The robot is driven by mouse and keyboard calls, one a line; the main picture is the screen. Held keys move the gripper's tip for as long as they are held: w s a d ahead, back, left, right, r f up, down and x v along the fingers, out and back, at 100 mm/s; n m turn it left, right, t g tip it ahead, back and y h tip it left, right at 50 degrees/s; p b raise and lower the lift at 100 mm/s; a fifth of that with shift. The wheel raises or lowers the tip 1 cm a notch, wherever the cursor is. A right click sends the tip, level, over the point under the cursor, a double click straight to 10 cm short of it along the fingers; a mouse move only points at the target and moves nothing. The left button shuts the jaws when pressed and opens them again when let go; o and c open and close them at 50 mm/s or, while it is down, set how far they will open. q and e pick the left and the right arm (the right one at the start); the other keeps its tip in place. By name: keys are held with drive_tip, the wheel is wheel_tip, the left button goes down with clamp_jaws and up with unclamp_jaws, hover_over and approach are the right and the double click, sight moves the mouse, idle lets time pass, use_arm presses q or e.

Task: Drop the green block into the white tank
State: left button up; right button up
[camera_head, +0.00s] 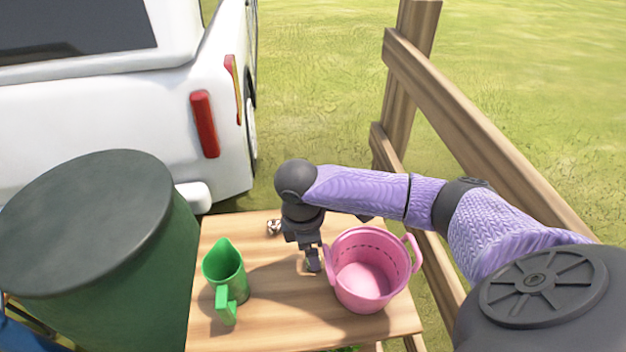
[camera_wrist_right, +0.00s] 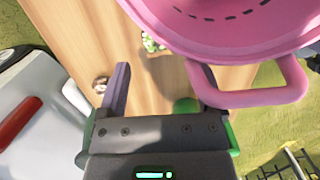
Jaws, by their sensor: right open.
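My right gripper (camera_head: 311,260) points down over the wooden table, just left of a pink two-handled bucket (camera_head: 362,281). In the right wrist view its jaws (camera_wrist_right: 160,82) are open, with the right finger close to the bucket's handle (camera_wrist_right: 265,97). A small green and white thing (camera_wrist_right: 152,42) lies on the table beyond the fingers. A rounded green thing (camera_wrist_right: 185,105) shows partly near the base of the right finger. I cannot tell whether either is the green block. I see no clear white tank. My left gripper is not in view.
A green jug (camera_head: 226,280) stands left of my right gripper. A small pale thing (camera_head: 273,227) lies near the far edge of the table (camera_head: 265,325). A large green barrel (camera_head: 110,250), a white vehicle (camera_head: 150,105) and a wooden fence (camera_head: 465,110) surround the table.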

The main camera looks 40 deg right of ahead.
drive_tip(key=f+b, duration=0.1)
drive_tip(key=f, duration=0.1)
drive_tip(key=f+b, duration=0.1)
drive_tip(key=f, duration=0.3)
drive_tip(key=shift+w+d+b, duration=0.2)
drive_tip(key=shift+d+b, duration=0.15)
drive_tip(key=shift+b, duration=0.05)
drive_tip(key=shift+r, duration=0.25)
drive_tip(key=shift+c, duration=0.2)
drive_tip(key=c, duration=0.9)
clamp_jaws()
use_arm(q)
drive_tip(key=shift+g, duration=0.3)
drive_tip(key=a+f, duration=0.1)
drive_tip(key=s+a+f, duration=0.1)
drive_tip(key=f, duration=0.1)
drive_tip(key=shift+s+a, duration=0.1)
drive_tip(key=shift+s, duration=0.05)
